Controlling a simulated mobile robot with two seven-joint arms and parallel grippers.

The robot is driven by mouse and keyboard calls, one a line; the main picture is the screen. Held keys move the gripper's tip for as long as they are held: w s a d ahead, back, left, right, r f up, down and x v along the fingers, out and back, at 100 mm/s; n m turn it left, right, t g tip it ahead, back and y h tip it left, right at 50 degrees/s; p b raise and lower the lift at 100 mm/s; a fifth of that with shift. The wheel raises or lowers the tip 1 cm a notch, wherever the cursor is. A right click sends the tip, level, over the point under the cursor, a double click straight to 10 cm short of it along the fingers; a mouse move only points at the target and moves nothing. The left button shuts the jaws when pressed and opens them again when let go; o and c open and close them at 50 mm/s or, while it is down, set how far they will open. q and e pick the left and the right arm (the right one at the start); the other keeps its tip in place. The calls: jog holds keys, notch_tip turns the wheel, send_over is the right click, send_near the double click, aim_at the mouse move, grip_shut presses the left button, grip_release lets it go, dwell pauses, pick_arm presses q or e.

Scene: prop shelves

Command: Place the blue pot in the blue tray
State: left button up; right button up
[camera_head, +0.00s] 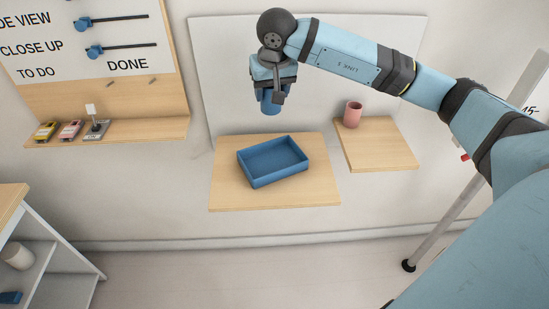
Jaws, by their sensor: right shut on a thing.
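The blue tray (283,170) sits on a wooden shelf at the middle of the head view and looks empty. My right gripper (272,97) is above the tray's back edge, pointing down. It is shut on the blue pot (270,105), which hangs below the fingers, apart from the tray. The upper part of the pot is hidden by the fingers. My left gripper is not in view.
The tray's wooden shelf (230,190) has bare room around the tray. A pink cup (353,114) stands on the right shelf (385,148). Small toy cars (70,129) stand on a left ledge. A white shelf unit (50,245) is at lower left.

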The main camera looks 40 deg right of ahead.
jog(key=shift+d+f, duration=0.2)
jog(key=shift+f, duration=0.1)
jog(key=shift+w+f+p, duration=0.15)
jog(key=shift+f+p, duration=0.6)
jog(key=shift+f, duration=8.75)
jog(key=shift+f, duration=0.2)
jog(key=o, duration=0.9)
jog(key=shift+o, duration=0.2)
jog(key=shift+r, duration=0.1)
